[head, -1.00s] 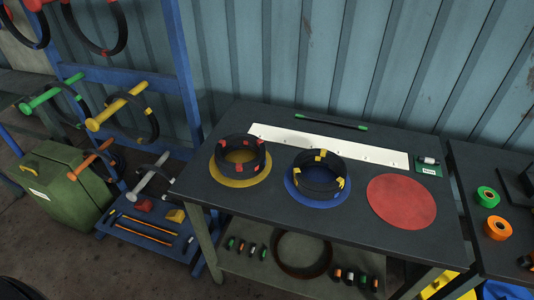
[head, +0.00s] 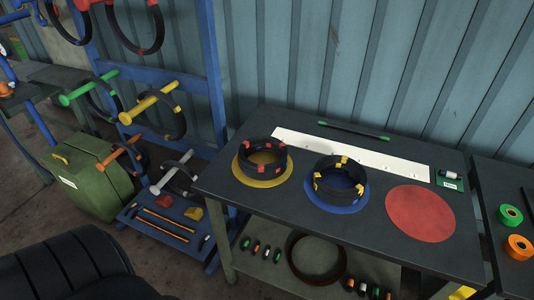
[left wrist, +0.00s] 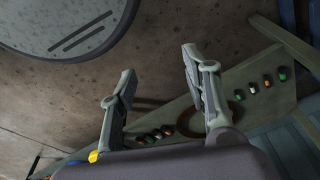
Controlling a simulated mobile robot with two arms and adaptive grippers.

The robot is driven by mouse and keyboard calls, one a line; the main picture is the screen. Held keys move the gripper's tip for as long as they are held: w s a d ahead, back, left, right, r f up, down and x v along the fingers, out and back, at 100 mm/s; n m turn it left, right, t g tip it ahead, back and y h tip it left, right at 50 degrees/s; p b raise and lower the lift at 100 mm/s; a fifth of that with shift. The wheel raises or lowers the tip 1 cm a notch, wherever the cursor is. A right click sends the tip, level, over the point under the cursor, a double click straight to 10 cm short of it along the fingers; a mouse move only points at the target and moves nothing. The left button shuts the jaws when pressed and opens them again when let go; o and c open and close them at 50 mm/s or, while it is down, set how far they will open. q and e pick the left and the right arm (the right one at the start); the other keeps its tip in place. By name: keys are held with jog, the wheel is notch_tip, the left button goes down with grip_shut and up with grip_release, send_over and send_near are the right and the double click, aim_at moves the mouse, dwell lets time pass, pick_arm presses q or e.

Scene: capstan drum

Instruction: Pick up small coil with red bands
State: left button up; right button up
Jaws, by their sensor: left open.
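A small black coil with red bands (head: 262,151) lies on the yellow disc (head: 250,182) at the left part of the dark table. A similar black coil with yellow bands (head: 338,170) lies on the blue disc (head: 338,204) to its right. My left gripper (left wrist: 155,75) is open and empty in the left wrist view, with the floor and the table's lower shelf beyond it. Neither coil can be made out in that view. No gripper fingers show in the head view, and my right gripper is not seen.
The red disc (head: 420,213) on the table is bare. A white strip (head: 350,154) and a thin rod (head: 354,131) lie behind the coils. A blue rack (head: 218,70) with coloured pegs and hanging coils stands left, beside a green case (head: 85,180).

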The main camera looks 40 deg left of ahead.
pick_arm(q)
jog(key=w+a+r+m+t+y, duration=0.15)
jog(key=w+r, duration=0.25)
jog(key=r, duration=0.7)
jog(key=w+a+r+m+t, duration=0.1)
jog(key=w+r+m, duration=0.3)
jog(key=r, duration=0.7)
jog(key=w+a+r+m+t, duration=0.1)
jog(key=w+r, duration=0.4)
jog(key=r, duration=0.7)
jog(key=w+a+r+m+t+y, duration=0.1)
jog(key=w+a+r+m+t, duration=0.4)
jog(key=w+m, duration=0.55)
jog(key=w+a+r+m+t+y, duration=0.25)
jog(key=w+a+r+m, duration=0.35)
jog(key=m, duration=0.7)
jog(key=p, duration=0.2)
send_near(282, 157)
jog(key=shift+h, duration=0.4)
jog(key=x, duration=0.4)
jog(key=shift+w+a+f, duration=0.1)
jog(key=shift+w+a, duration=0.2)
jog(key=shift+w, duration=0.25)
jog(key=shift+p+x, duration=0.5)
jog(key=shift+x, duration=1.7)
jog(key=shift+a, duration=0.1)
